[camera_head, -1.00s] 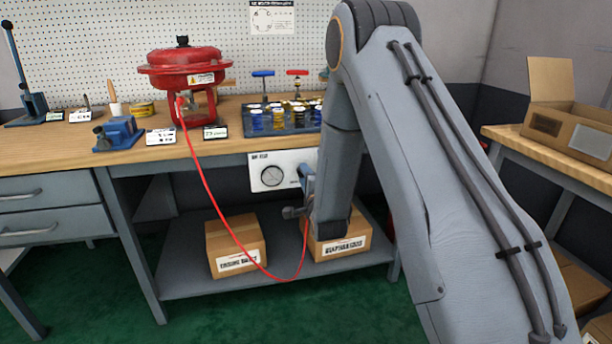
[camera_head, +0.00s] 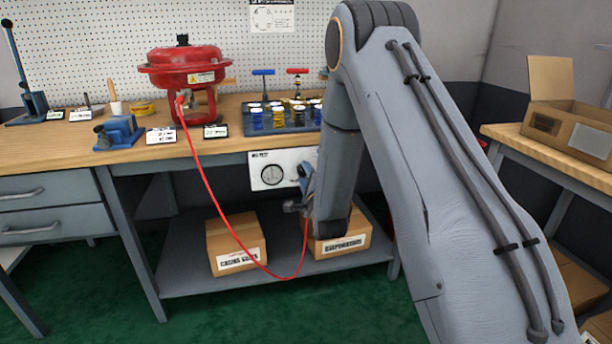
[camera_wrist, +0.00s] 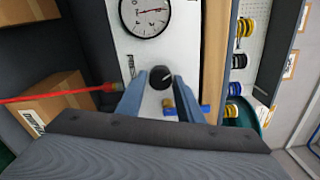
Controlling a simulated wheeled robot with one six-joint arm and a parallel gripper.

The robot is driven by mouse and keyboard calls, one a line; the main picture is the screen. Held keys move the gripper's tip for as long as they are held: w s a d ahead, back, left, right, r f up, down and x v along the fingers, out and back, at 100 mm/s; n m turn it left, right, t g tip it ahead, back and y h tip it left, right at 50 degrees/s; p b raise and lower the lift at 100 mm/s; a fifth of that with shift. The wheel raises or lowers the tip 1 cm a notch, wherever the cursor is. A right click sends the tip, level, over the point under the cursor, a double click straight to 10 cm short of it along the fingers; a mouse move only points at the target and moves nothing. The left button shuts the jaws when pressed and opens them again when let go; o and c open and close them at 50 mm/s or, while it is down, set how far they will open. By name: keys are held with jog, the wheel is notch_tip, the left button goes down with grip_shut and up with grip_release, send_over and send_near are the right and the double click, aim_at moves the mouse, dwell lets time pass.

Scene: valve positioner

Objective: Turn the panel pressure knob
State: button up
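The black panel pressure knob (camera_wrist: 160,77) with a white mark sits on the white panel, below the round dial gauge in the wrist view. My gripper (camera_wrist: 161,83) points at the panel with its two blue-grey fingers apart, one on either side of the knob. A narrow gap seems to show beside the knob; I cannot tell whether either finger touches it. The white panel (camera_head: 257,172) hangs under the bench in the head view, with the gauge (camera_head: 272,174) on it. There my arm hides the knob and most of my gripper.
A red hose (camera_head: 213,205) runs from the red actuator (camera_head: 186,72) down and across to near the panel. Its end fitting (camera_wrist: 105,88) lies left of my fingers in the wrist view. A blue-handled valve (camera_wrist: 190,108) is close on the right. Boxes (camera_head: 237,242) stand on the shelf below.

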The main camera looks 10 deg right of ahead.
jog(key=shift+o, duration=1.1)
jog(key=s, duration=0.7)
jog(key=shift+s+p, duration=0.3)
jog(key=shift+s, duration=0.1)
